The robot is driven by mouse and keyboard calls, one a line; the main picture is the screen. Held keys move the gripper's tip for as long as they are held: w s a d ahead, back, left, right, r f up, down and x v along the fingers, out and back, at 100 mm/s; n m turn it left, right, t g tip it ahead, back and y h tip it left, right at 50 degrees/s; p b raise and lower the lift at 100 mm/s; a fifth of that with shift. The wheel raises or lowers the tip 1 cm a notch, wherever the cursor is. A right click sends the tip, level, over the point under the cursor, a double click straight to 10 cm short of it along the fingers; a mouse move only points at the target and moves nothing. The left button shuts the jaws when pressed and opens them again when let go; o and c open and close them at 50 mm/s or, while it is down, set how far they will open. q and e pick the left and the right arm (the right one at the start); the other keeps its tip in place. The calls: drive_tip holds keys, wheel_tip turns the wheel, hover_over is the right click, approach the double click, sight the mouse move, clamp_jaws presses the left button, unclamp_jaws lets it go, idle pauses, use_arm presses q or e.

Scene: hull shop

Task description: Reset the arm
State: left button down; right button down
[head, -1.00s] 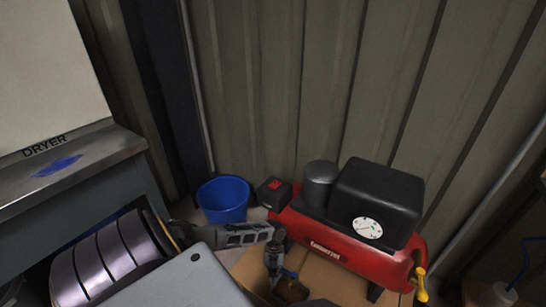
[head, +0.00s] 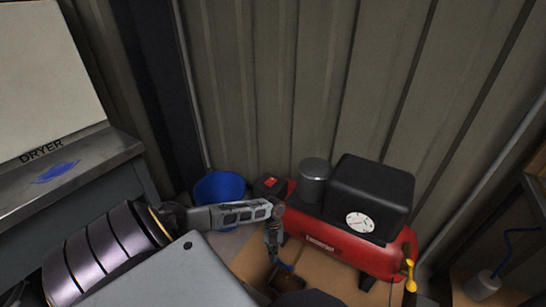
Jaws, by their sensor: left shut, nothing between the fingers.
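My right gripper is not in view.
A blue bucket (head: 219,188) stands behind the forearm. A corrugated wall (head: 270,90) closes the back.

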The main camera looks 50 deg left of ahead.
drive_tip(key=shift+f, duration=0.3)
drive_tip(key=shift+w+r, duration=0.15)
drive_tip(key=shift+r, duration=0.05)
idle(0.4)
